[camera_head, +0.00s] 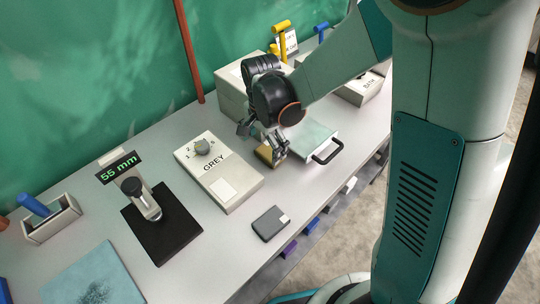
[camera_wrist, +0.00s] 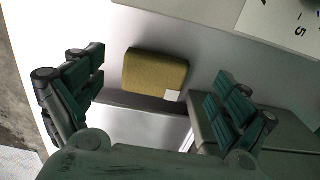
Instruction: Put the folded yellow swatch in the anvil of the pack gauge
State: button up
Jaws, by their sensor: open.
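The folded yellow swatch (camera_head: 264,154) is a mustard-coloured pad beside the GREY box. In the wrist view the swatch (camera_wrist: 153,73) shows almost whole, with a small white tag at one corner. My gripper (camera_head: 276,149) is open, low over the swatch. In the wrist view its fingers (camera_wrist: 158,88) stand apart on either side of the swatch, with gaps and no visible contact. The pack gauge (camera_head: 145,203) stands at the left, with a black base plate, a post with a dark knob and a display reading 55 mm. No swatch shows on it.
The GREY box (camera_head: 218,172) with a dial lies between gripper and gauge. A pale tray with a black handle (camera_head: 328,152) is just right of my gripper. A dark grey block (camera_head: 271,223) lies near the front edge. A blue-green pad (camera_head: 93,280) is at front left.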

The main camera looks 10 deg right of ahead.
aim_at(264, 156)
notch_tip(264, 156, down, 4)
jog(key=shift+s+b, duration=0.1)
jog(key=shift+b, duration=0.55)
jog(key=shift+r, duration=0.1)
jog(key=shift+c, duration=0.5)
jog(key=c, duration=1.1)
jog(key=shift+r, duration=0.1)
notch_tip(264, 156, up, 20)
jog(key=p, duration=0.6)
